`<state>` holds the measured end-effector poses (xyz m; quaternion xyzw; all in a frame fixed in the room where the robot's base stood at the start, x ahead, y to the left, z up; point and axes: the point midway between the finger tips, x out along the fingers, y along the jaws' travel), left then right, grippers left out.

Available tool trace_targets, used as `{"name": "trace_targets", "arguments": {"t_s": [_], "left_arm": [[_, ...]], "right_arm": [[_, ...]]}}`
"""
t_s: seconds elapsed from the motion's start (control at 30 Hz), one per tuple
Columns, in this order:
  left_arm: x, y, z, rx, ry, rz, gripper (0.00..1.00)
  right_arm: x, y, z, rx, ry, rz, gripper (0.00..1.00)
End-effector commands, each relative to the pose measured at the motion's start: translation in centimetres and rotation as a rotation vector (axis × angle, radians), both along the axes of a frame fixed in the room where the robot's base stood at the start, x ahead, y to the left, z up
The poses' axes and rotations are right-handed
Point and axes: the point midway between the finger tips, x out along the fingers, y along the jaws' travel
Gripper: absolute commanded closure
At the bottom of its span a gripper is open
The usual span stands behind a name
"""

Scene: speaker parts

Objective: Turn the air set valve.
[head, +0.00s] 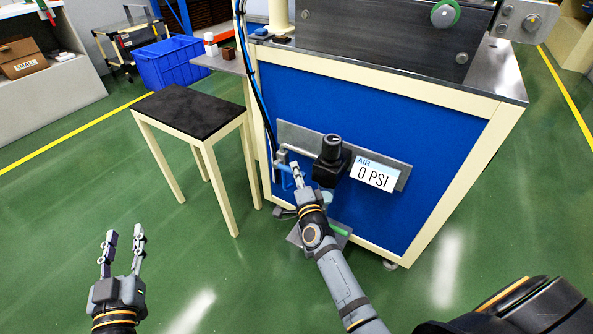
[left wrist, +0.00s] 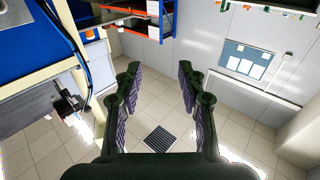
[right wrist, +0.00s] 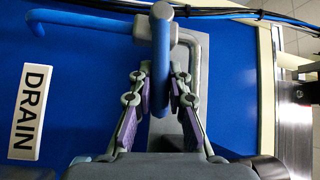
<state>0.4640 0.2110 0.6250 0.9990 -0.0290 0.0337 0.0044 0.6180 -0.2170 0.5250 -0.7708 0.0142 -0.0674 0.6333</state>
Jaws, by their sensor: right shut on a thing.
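The air set valve has a blue handle (right wrist: 160,62), seen upright in the middle of the right wrist view. My right gripper (right wrist: 158,85) is shut on this handle, with one finger on each side of it. In the head view my right gripper (head: 295,172) is at the left end of the grey panel (head: 290,133) on the blue cabinet. To its right are a black regulator knob (head: 331,150) and a display (head: 373,174) reading AIR 0 PSI. My left gripper (head: 122,240) is open and empty over the floor; its parted fingers also show in the left wrist view (left wrist: 160,85).
A black-topped stool (head: 190,108) stands left of the cabinet (head: 360,100). A blue bin (head: 170,62) is behind it. The green floor around my left gripper is clear.

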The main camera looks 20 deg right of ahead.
Motion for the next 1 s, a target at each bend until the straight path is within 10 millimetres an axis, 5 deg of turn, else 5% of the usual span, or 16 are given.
{"name": "trace_targets", "arguments": {"t_s": [0.27,0.6,0.8,1.0], "left_arm": [[-1.9,-0.2,-8.0,-0.007,0.329,-0.01,0.6],[-7.2,-0.7,-16.6,-0.018,0.711,-0.031,0.6],[-10.2,-1.0,-19.7,-0.023,0.871,-0.043,0.6],[-11.2,-1.1,-20.6,-0.024,0.916,-0.048,0.6]], "right_arm": [[0.0,0.0,0.4,-0.013,0.013,0.001,1.0],[0.0,0.0,0.6,-0.026,0.03,0.0,1.0],[0.0,0.0,0.6,-0.031,0.037,0.001,1.0],[0.0,0.0,0.5,-0.032,0.039,0.001,1.0]]}}
